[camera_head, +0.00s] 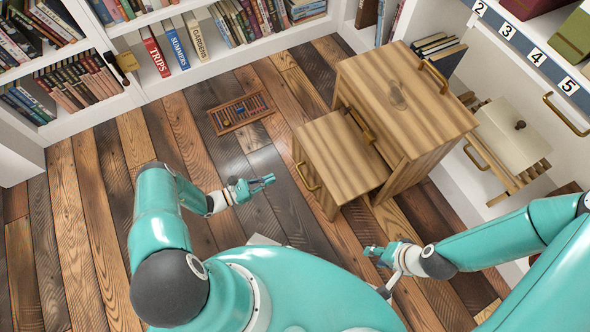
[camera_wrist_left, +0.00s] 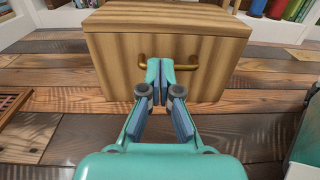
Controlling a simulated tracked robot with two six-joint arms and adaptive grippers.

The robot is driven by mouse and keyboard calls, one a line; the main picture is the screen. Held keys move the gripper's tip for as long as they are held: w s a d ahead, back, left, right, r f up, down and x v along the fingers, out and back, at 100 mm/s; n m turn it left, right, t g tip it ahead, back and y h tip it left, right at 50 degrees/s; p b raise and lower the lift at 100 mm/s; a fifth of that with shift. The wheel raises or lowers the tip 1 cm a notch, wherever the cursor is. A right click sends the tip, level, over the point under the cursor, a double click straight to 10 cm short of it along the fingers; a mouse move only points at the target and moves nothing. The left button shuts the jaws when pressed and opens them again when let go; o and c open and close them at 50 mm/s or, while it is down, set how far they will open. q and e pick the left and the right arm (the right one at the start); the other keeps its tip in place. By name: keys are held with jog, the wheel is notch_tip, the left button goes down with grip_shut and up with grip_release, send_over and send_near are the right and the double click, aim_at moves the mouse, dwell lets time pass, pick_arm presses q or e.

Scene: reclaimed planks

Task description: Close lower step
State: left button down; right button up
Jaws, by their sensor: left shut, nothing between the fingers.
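The lower step (camera_head: 338,150) is a striped wooden box standing out from the front of the taller wooden step unit (camera_head: 405,95). Its brass handle (camera_head: 304,178) is on the face toward my left gripper (camera_head: 262,184). That gripper is shut and empty, a little apart from the handle in the head view. In the left wrist view the lower step (camera_wrist_left: 165,45) fills the upper middle, and the gripper's closed fingertips (camera_wrist_left: 160,70) overlap the middle of the handle (camera_wrist_left: 187,67). My right gripper (camera_head: 376,254) is near the floor below the step; its finger gap is too small to judge.
An abacus-like wooden frame (camera_head: 240,113) lies on the plank floor (camera_head: 100,190) left of the step. White bookshelves (camera_head: 145,80) line the back. The floor between left gripper and step is clear.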

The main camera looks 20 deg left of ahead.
pick_arm(q)
jog(key=b, duration=0.1)
send_near(309, 159)
jog(key=shift+t, duration=0.3)
jog(key=x, duration=0.7)
jog(key=shift+d, duration=0.25)
